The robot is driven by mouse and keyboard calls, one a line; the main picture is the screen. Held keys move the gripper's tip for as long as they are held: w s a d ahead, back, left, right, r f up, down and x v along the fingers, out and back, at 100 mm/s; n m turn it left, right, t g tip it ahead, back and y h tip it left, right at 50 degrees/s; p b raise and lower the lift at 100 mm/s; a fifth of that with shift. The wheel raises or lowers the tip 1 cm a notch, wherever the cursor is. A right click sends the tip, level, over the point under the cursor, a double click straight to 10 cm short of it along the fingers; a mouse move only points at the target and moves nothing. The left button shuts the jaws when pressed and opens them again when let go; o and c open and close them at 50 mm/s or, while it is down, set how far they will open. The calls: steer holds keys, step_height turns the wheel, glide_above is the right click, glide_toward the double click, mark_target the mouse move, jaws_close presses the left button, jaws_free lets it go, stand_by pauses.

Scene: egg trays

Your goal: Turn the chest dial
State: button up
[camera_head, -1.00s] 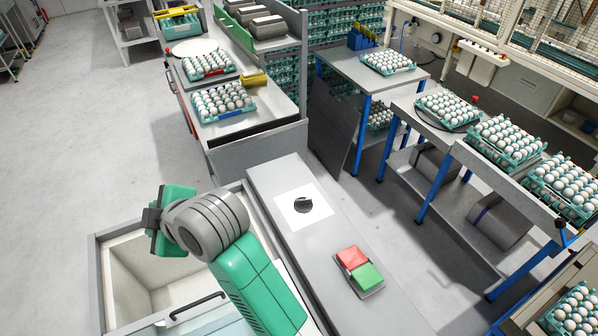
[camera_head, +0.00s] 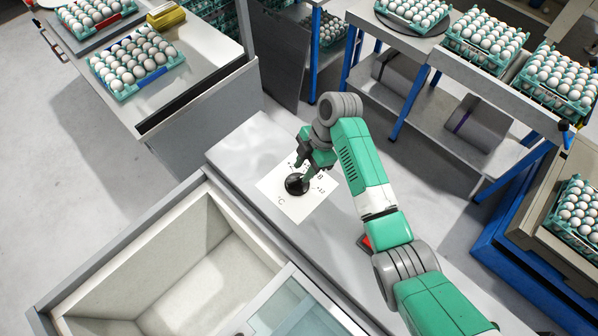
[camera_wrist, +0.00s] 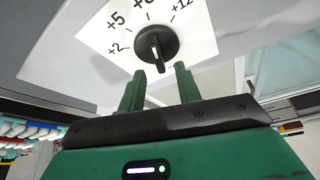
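The chest dial (camera_head: 297,184) is a round black knob on a white label with temperature marks, on the grey top of the chest (camera_head: 243,155). In the wrist view the dial (camera_wrist: 156,42) shows a raised grip with a white line, and its marks include +2, +5 and +12. My gripper (camera_head: 304,172) is over the label, close beside the dial in the head view.
The red button (camera_head: 366,243) is partly hidden by my arm. The chest's open bin (camera_head: 165,285) lies to the left, with a glass lid (camera_head: 300,310). A counter with egg trays (camera_head: 135,62) stands behind left. Blue-legged tables (camera_head: 400,108) stand behind right.

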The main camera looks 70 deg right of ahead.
mark_target(297, 179)
steer(key=shift+x, duration=1.95)
steer(key=shift+w, duration=0.1)
jaws_close()
steer(key=shift+r, duration=0.1)
steer(key=m+t+p, duration=0.1)
steer(key=m+p, duration=0.2)
steer(key=shift+a+r+h, duration=0.1)
steer(key=shift+r+h, duration=0.05)
steer(key=shift+h, duration=0.25)
steer(key=shift+m+t+h+p, duration=0.3)
steer(key=shift+m+h+p, duration=0.7)
steer(key=shift+m+p, duration=1.2)
steer(key=shift+m, duration=0.4)
